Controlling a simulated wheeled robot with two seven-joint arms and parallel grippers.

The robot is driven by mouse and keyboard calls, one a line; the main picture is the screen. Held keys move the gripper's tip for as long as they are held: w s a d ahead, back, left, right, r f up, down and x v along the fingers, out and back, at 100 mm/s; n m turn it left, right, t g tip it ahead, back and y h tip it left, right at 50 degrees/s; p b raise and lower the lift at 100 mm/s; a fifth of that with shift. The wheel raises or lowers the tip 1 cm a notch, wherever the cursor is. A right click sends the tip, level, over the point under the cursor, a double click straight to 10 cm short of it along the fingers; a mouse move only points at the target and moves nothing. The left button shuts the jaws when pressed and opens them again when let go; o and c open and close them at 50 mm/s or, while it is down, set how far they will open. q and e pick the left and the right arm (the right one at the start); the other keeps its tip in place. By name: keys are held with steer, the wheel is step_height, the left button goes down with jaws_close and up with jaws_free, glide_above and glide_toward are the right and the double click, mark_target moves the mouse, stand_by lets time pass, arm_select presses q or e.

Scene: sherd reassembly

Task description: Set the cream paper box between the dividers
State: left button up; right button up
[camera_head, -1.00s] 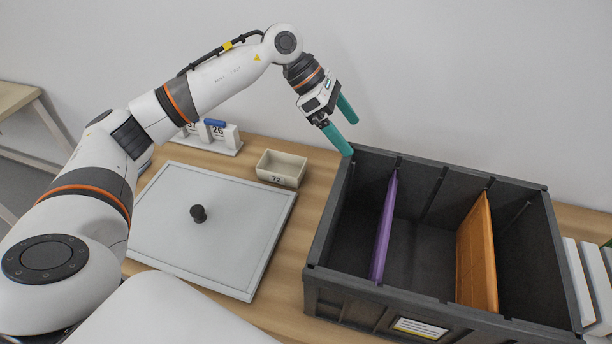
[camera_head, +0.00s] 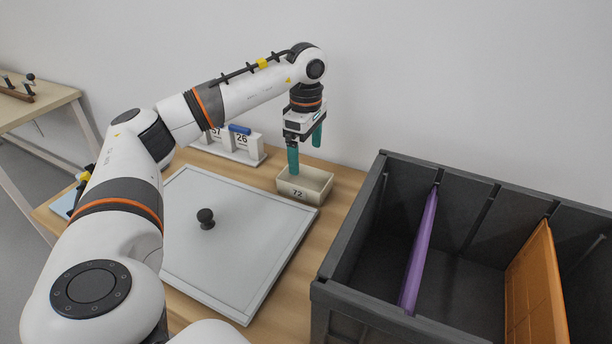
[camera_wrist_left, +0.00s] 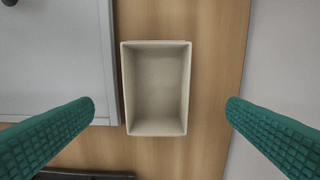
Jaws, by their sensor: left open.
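The cream paper box (camera_head: 316,185), open-topped and empty, sits on the wooden table beside the grey board and carries a label reading 72. In the left wrist view the cream box (camera_wrist_left: 156,88) lies between the lines of the two fingers, touching neither. My left gripper (camera_head: 305,153) is open with teal fingers pointing down, above the box. A purple divider (camera_head: 420,250) and an orange divider (camera_head: 536,290) stand upright in the dark grey crate (camera_head: 345,240), with a gap between them. My right gripper is not in view.
A grey board with a black knob (camera_head: 206,218) lies left of the box. A white calendar stand (camera_head: 232,145) is behind the board. A wall rises behind the table. Bare wood separates the box from the crate.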

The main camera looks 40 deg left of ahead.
mark_target(305, 171)
arm_select(q)
steer(key=shift+s+d+f+b, duration=0.1)
steer(key=shift+f+b, duration=0.15)
steer(key=shift+f, duration=1.25)
steer(key=shift+s+f+b, duration=0.1)
steer(key=shift+f+b, duration=0.1)
steer(key=shift+f, duration=1.3)
steer(key=c, duration=1.2)
steer(key=shift+o, duration=0.2)
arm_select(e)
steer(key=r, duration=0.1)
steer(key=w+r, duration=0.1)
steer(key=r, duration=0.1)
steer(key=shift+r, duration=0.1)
arm_select(q)
steer(key=shift+r, duration=0.15)
steer(key=shift+r, duration=0.35)
step_height(305, 171, up, 9)
steer(key=p, duration=0.1)
steer(key=shift+p, duration=0.3)
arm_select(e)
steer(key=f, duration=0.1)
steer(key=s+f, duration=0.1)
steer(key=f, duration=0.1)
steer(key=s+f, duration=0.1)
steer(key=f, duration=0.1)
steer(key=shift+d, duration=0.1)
